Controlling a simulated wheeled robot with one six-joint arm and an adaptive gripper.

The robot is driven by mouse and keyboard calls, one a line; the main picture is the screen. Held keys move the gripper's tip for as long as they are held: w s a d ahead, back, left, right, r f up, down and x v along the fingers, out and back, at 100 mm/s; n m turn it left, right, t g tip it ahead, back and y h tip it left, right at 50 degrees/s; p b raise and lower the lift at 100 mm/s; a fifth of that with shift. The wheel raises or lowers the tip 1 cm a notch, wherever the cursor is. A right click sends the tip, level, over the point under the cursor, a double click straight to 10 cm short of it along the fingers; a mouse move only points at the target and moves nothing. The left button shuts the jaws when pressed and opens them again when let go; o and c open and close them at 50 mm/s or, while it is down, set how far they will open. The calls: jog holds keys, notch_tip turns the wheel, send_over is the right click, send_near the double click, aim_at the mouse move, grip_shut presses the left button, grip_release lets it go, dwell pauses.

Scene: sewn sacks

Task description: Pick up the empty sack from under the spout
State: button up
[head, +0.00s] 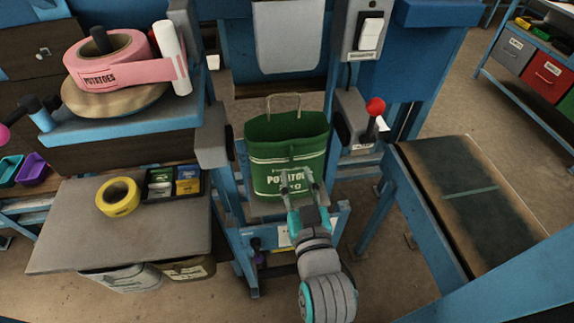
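A green sack (262,158) with white "POTATOES" lettering hangs upright below the grey spout (288,38). Its mouth is open, and a pale handle loop (283,103) stands up at its back rim. My gripper (298,176) is in front of the sack's front face, over the lettering and below the rim. Its two fingers look apart, with green cloth showing between them. I cannot tell whether they touch the cloth. The gripper hides part of the lettering and the sack's lower right.
A blue frame post with a red-knobbed lever (376,107) stands close right of the sack. A conveyor belt (470,190) lies further right.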

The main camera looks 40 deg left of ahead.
aim_at(288, 156)
jog(key=x, duration=0.5)
jog(key=shift+f, duration=0.2)
jog(key=shift+c, duration=0.2)
grip_shut()
